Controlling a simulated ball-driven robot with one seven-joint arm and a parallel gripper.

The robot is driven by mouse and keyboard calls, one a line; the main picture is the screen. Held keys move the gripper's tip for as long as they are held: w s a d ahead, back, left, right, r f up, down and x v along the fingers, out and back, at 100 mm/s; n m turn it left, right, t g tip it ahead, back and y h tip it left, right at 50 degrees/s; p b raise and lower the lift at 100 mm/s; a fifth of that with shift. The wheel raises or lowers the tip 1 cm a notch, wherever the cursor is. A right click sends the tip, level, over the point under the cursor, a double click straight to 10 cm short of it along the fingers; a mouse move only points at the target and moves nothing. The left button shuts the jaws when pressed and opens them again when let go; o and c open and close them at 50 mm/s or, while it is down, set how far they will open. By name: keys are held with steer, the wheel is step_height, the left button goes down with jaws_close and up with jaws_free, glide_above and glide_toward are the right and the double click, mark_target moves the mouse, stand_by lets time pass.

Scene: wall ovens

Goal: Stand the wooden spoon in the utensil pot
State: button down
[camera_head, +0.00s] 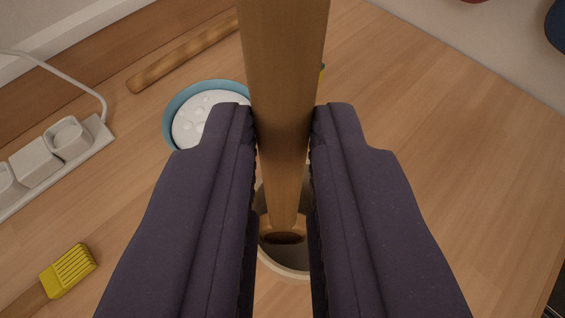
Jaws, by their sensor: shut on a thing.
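My gripper (282,135) is shut on the wooden spoon (284,60), with one dark finger on each side of its shaft. The spoon's far end lies over the pot's opening in the picture. I cannot tell whether it is inside or above the rim.
A blue bowl (171,118) with white contents stands left of the spoon. A wooden rod (185,55) lies behind it. A white power strip (80,148) and a yellow-headed brush (68,272) lie at the left. The wooden counter (450,150) is clear on the right.

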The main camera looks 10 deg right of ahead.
steer(key=c, duration=1)
jaws_free()
steer(key=shift+r, duration=0.1)
steer(key=p+v, duration=0.2)
steer(key=v, duration=0.5)
steer(key=shift+s+a, duration=0.1)
steer(key=shift+s, duration=0.25)
